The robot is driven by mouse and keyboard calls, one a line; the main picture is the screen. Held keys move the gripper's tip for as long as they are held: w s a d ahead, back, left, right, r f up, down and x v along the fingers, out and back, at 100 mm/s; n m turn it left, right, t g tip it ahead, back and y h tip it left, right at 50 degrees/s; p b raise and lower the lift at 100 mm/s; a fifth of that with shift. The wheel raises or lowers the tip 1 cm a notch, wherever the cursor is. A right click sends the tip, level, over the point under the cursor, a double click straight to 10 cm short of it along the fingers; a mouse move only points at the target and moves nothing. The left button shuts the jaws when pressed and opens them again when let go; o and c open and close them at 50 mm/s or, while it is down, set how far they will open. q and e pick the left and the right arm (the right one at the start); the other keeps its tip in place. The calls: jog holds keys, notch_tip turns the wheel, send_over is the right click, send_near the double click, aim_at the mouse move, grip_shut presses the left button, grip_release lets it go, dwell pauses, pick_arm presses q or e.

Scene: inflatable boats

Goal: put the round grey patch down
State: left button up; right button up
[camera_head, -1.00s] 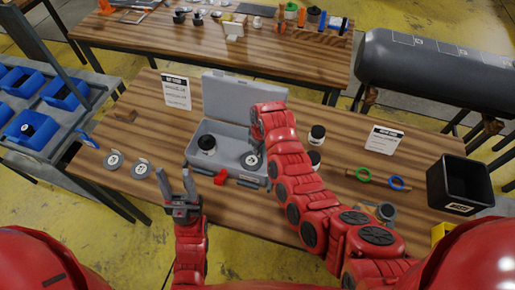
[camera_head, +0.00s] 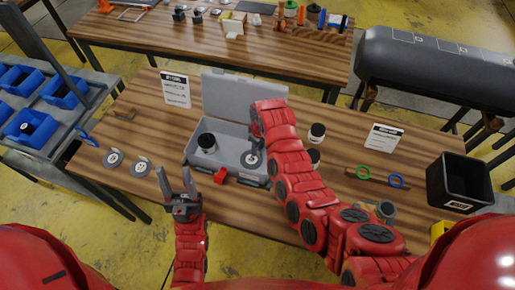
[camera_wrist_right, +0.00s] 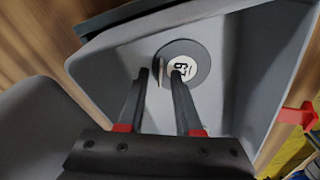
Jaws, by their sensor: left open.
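The round grey patch (camera_head: 251,160) with a white label lies in the right part of the open grey case (camera_head: 228,127). It also shows in the right wrist view (camera_wrist_right: 199,53), flat on the case floor as far as I can tell. My right gripper (camera_wrist_right: 161,75) reaches down over it. Its two fingers are apart, with a thin upright tab at the patch's edge between them and gaps on both sides. In the head view my right arm partly hides this spot. My left gripper (camera_head: 177,182) is open and empty in front of the case.
A black jar (camera_head: 207,143) stands in the case's left part. Two more round patches (camera_head: 113,158) (camera_head: 141,167) lie on the table at left.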

jog(key=r+b, duration=0.1)
jog(key=r, duration=0.1)
jog(key=r+b, duration=0.1)
jog(key=r, duration=0.2)
jog(key=shift+s+d, duration=0.15)
jog(key=shift+d, duration=0.05)
notch_tip(320, 180, up, 6)
jog(key=r+p, duration=0.1)
jog(key=p, duration=0.3)
send_over(261, 157)
jog(key=shift+a+f, duration=0.1)
jog(key=shift+f, duration=0.2)
